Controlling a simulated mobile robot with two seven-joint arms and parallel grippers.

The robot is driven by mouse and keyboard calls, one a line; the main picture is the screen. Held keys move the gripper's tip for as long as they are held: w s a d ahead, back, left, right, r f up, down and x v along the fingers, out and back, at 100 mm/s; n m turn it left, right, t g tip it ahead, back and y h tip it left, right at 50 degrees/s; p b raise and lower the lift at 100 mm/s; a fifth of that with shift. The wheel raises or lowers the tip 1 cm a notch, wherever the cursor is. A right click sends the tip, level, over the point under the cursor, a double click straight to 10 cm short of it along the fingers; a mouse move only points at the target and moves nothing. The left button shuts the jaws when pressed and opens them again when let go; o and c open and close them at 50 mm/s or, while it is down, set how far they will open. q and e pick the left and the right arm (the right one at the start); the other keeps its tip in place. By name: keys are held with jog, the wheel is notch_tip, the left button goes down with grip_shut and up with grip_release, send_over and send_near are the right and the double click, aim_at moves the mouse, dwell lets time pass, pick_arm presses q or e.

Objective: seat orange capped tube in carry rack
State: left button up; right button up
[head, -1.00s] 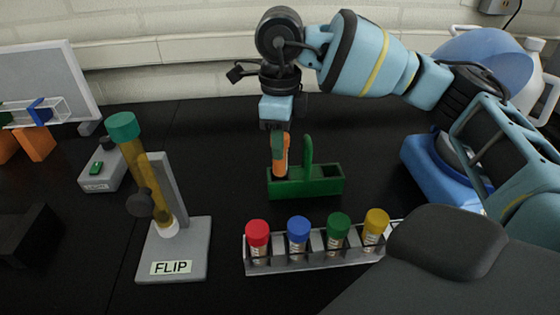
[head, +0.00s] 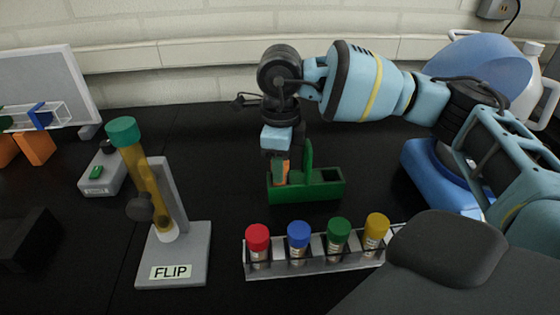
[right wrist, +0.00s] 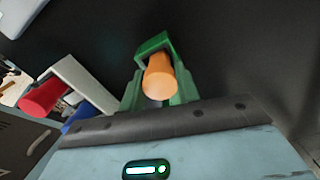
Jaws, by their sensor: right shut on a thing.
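The green carry rack (head: 325,190) stands on the dark bench with an upright handle (head: 308,155) and an open slot at its right end. My right gripper (head: 280,165) points down over the rack's left end, left of the handle. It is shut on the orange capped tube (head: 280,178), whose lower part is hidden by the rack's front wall. In the right wrist view the round orange cap (right wrist: 159,77) shows between green parts of the fingers. Whether the tube touches the slot's bottom is hidden. My left gripper is not in view.
A clear-fronted metal rack (head: 315,265) with red, blue, green and yellow capped tubes stands in front. A grey FLIP stand (head: 180,255) holds a tilted green-capped tube (head: 148,180) at left. A blue device (head: 435,175) is at right. The bench behind the carry rack is clear.

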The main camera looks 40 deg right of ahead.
jog(key=o, duration=0.9)
jog(key=shift+o, duration=0.2)
jog(key=shift+r, duration=0.1)
notch_tip(320, 180, up, 12)
dwell(0.4)
